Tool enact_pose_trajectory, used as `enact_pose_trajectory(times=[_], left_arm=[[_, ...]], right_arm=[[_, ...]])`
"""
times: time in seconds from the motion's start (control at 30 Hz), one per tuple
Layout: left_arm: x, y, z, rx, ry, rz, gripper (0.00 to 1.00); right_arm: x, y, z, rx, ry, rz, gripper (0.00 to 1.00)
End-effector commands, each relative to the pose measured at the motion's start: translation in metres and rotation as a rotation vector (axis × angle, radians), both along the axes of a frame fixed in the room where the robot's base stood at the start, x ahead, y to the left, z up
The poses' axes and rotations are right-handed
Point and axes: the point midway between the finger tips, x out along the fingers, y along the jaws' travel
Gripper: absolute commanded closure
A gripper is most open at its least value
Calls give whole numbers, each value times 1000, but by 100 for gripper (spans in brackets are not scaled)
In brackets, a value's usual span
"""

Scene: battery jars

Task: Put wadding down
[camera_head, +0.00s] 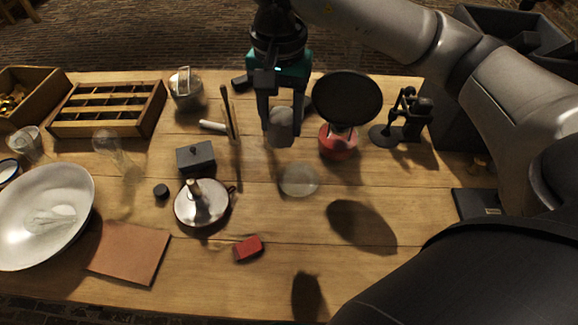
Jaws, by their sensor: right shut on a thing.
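My right gripper (282,125) reaches in over the far middle of the table, pointing down. It is shut on a short grey cylindrical piece (281,128), which I take to be the wadding. The piece looks held above the wooden table (270,225), but its exact height is hard to judge. A pale translucent disc (299,180) lies on the table a little nearer than the held piece. My left gripper is not in view.
A red-based stand with a black round top (347,98) is close right of the gripper. A thin upright rod (228,112) and white stick (212,125) are left. A candle dish (203,203), grey box (196,157) and red block (248,248) stand nearer.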

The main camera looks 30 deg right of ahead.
Motion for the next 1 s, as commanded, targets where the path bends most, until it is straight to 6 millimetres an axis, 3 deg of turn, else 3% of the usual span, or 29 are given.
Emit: enact_pose_trajectory(times=[0.3,0.5,0.77,0.87,1.0], left_arm=[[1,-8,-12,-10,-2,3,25],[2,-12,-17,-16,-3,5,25],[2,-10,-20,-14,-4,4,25],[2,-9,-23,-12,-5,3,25],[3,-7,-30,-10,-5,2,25]], right_arm=[[21,-32,-9,7,1,-779,93],[29,-49,-13,7,5,-1167,93],[32,-58,-20,4,8,-1376,93],[31,-58,-38,2,12,-1385,93],[30,-58,-76,1,13,-1383,93]])
